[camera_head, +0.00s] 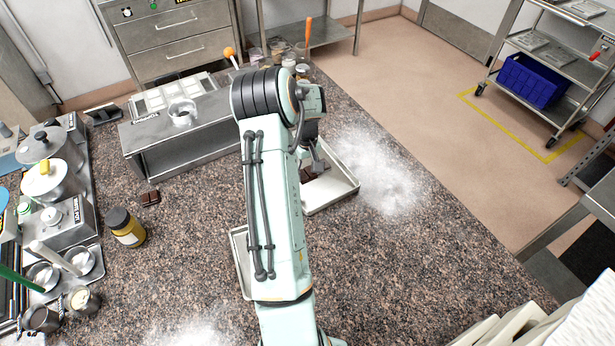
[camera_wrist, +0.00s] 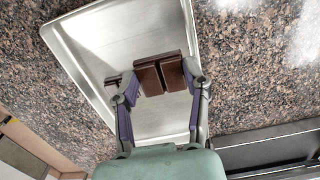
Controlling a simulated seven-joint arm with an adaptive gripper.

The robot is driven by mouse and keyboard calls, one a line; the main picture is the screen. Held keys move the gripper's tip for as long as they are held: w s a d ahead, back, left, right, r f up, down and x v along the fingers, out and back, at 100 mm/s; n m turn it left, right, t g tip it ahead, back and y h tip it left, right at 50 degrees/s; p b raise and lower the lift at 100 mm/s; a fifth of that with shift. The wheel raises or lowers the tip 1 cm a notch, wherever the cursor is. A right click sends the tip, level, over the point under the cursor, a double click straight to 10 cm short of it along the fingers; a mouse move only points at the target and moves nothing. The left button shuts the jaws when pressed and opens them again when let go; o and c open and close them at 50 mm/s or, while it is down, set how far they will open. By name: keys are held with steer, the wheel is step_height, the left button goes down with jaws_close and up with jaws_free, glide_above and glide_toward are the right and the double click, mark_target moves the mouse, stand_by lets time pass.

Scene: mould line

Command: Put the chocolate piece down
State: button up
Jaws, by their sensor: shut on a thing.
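The chocolate piece (camera_wrist: 161,73) is dark brown with a groove across its middle. My gripper (camera_wrist: 158,84) is shut on it, one finger at each side, in the wrist view. Below it in that view is a metal tray (camera_wrist: 75,40) with a raised rim. In the head view my gripper (camera_head: 317,165) is over the tray (camera_head: 347,187), and the chocolate shows only as a small dark patch. I cannot tell whether the chocolate touches the tray floor. A second small dark piece (camera_wrist: 112,80) shows beside the left finger, partly hidden.
Another chocolate piece (camera_head: 150,198) lies on the speckled counter beside a steel stand (camera_head: 185,140). A yellow jar (camera_head: 126,228) with a dark lid stands nearby. White powder (camera_head: 385,175) covers the counter right of the tray. My arm hides most of another tray (camera_head: 240,262).

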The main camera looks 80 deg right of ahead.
mark_target(308, 185)
steer(key=shift+w+d+f, duration=0.15)
steer(key=shift+d+f, duration=0.5)
steer(key=shift+f, duration=0.1)
steer(key=shift+d+f, duration=0.2)
steer(key=shift+f, duration=1.6)
steer(key=shift+f, duration=0.15)
steer(key=o, duration=0.9)
